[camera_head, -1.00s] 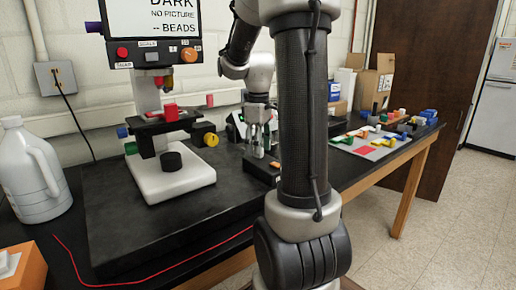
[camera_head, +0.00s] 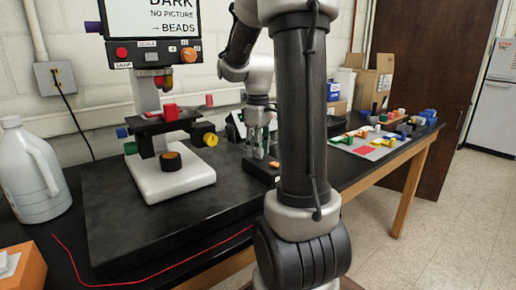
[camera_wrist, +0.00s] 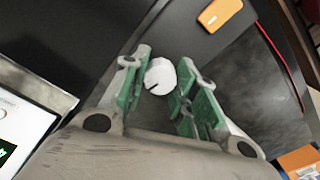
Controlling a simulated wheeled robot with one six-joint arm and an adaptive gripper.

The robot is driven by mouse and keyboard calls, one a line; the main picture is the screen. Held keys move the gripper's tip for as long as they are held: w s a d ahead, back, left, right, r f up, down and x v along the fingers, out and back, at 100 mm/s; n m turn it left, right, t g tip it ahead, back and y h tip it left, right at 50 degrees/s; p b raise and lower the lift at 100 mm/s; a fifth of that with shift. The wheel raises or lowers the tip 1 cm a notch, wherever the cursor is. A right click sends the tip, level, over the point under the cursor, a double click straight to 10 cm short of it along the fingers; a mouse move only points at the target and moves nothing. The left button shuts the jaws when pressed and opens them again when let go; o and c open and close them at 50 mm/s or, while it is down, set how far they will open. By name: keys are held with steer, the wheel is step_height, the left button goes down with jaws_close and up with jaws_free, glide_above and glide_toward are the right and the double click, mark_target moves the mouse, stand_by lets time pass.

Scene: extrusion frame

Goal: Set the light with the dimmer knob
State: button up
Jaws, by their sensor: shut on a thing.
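The dimmer knob (camera_wrist: 160,76), a white round cap with a dark pointer line, sits between my gripper's (camera_wrist: 164,82) two green-padded fingers in the wrist view. The fingers are shut on it. In the head view my gripper (camera_head: 259,146) points down over the small black control box behind my arm, where the knob itself is hidden. The screen (camera_head: 155,17) above the microscope reads DARK, NO PICTURE and BEADS.
An orange rocker switch (camera_wrist: 219,13) lies near the knob. A red cable (camera_head: 150,284) runs along the bench front. A white jug (camera_head: 35,172) stands left. A mat with colored blocks (camera_head: 368,149) lies farther right. Cardboard boxes (camera_head: 372,88) stand behind.

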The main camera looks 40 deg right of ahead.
steer(key=m, duration=0.5)
steer(key=shift+m, duration=2.6)
steer(key=o, duration=1)
steer(key=shift+r, duration=0.1)
steer(key=shift+c, duration=0.2)
steer(key=shift+w+d+r, duration=0.15)
steer(key=shift+w+r, duration=0.05)
steer(key=shift+r, duration=0.25)
steer(key=shift+o, duration=0.3)
step_height(320, 180, up, 11)
steer(key=shift+s, duration=0.2)
